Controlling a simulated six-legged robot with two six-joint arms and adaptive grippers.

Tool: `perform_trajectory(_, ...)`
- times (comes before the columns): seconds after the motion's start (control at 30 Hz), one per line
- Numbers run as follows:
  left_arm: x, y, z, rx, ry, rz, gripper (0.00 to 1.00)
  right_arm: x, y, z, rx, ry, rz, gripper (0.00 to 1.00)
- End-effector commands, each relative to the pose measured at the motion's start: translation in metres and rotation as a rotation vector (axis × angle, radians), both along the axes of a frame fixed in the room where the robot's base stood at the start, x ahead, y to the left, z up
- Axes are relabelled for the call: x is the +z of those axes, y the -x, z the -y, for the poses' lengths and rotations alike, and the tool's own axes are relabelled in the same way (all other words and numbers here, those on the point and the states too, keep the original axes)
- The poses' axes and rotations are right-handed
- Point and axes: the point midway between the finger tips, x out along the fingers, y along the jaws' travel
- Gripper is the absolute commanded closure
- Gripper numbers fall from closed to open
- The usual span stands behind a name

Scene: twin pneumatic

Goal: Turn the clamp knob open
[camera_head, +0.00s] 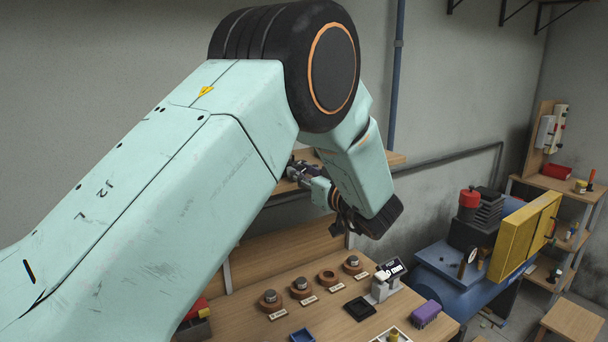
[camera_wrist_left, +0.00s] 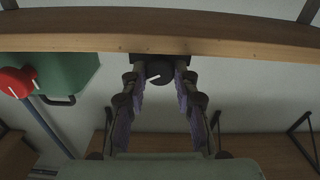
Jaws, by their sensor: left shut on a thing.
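In the left wrist view a black round knob (camera_wrist_left: 159,71) with a pale pointer line sits at the front edge of a wooden board. The purple-padded fingers of my left gripper (camera_wrist_left: 160,78) are on both sides of it, shut on it. In the head view my left gripper (camera_head: 302,174) is at the wooden wall shelf (camera_head: 396,158), partly behind my own arm, and the knob cannot be made out there. My right gripper is in neither view.
A red round part (camera_wrist_left: 15,82) beside a green body (camera_wrist_left: 72,72) is left of the knob in the wrist view. Below the shelf, the workbench (camera_head: 315,322) bears several round brown holders, a black tray (camera_head: 360,309) and a purple block (camera_head: 426,314). A blue pipe (camera_head: 397,75) runs down the wall.

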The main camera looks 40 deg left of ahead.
Motion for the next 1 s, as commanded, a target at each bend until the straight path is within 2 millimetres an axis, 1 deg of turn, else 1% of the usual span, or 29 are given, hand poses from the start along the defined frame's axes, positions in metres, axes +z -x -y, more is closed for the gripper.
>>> perform_trajectory(0.03, -0.001, 0.000, 0.000, 0.001, 0.014, 0.046, 1.00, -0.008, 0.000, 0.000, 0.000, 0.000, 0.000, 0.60)
perform_trajectory(0.1, -0.002, 0.000, 0.000, 0.001, 0.041, 0.112, 1.00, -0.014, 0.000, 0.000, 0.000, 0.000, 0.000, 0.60)
perform_trajectory(0.27, -0.001, 0.000, 0.000, 0.000, 0.091, 0.236, 1.00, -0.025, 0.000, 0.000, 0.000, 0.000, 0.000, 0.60)
perform_trajectory(0.4, 0.000, 0.001, 0.000, 0.001, 0.111, 0.283, 1.00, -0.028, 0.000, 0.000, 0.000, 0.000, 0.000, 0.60)
perform_trajectory(0.67, 0.001, 0.001, 0.000, 0.001, 0.113, 0.286, 1.00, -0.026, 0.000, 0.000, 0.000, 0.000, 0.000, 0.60)
perform_trajectory(0.7, 0.001, 0.000, 0.000, 0.001, 0.113, 0.286, 0.70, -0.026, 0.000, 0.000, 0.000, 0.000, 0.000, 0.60)
perform_trajectory(0.93, 0.001, 0.001, 0.000, 0.001, 0.114, 0.285, 0.50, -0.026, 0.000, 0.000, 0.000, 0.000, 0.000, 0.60)
perform_trajectory(0.97, 0.001, 0.001, 0.000, 0.001, 0.114, 0.285, 0.48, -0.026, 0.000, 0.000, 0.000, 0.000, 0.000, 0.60)
perform_trajectory(1.0, 0.001, 0.000, -0.001, 0.001, 0.114, 0.284, 0.48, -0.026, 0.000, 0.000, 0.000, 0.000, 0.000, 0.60)
